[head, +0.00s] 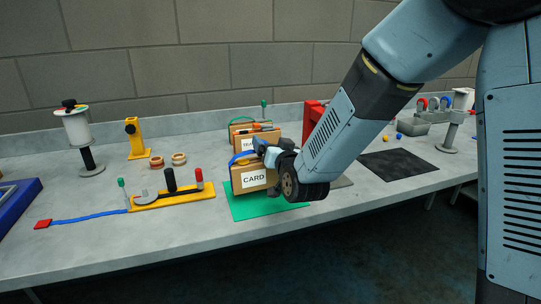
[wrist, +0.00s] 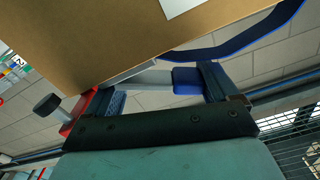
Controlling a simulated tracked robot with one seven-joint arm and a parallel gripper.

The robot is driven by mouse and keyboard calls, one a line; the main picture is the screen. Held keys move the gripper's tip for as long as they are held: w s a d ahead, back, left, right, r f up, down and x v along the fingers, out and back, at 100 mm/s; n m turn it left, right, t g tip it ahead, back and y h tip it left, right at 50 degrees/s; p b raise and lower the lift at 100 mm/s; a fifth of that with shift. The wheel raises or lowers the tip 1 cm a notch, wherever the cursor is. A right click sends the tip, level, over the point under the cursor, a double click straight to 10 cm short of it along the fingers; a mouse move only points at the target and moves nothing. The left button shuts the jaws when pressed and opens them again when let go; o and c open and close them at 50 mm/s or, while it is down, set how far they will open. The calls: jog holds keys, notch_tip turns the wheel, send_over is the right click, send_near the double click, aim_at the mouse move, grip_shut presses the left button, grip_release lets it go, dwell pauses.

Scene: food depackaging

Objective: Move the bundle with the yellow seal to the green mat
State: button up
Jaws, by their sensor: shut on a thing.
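A brown box bundle marked CARD (head: 252,179) with a blue strap stands over the green mat (head: 262,207). I cannot tell whether its base touches the mat. No yellow seal shows on its visible faces. My gripper (head: 264,147) is at its upper right edge, shut on the bundle. In the wrist view, the brown bundle (wrist: 110,35) fills the upper left and its blue strap (wrist: 245,48) loops to the right, beyond my gripper (wrist: 150,82). The exact grip contact is hidden. A second brown bundle marked TEA (head: 252,140) with a green strap stands behind.
A yellow base with upright pegs (head: 172,198) lies left of the mat. A red block (head: 312,116) stands behind my arm. A dark mat (head: 397,164) lies bare at the right. A blue tray (head: 18,204) is at the far left.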

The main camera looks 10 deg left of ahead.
aim_at(263, 170)
notch_tip(263, 170, down, 3)
jog(key=shift+w+f, duration=0.1)
jog(key=o, duration=1.8)
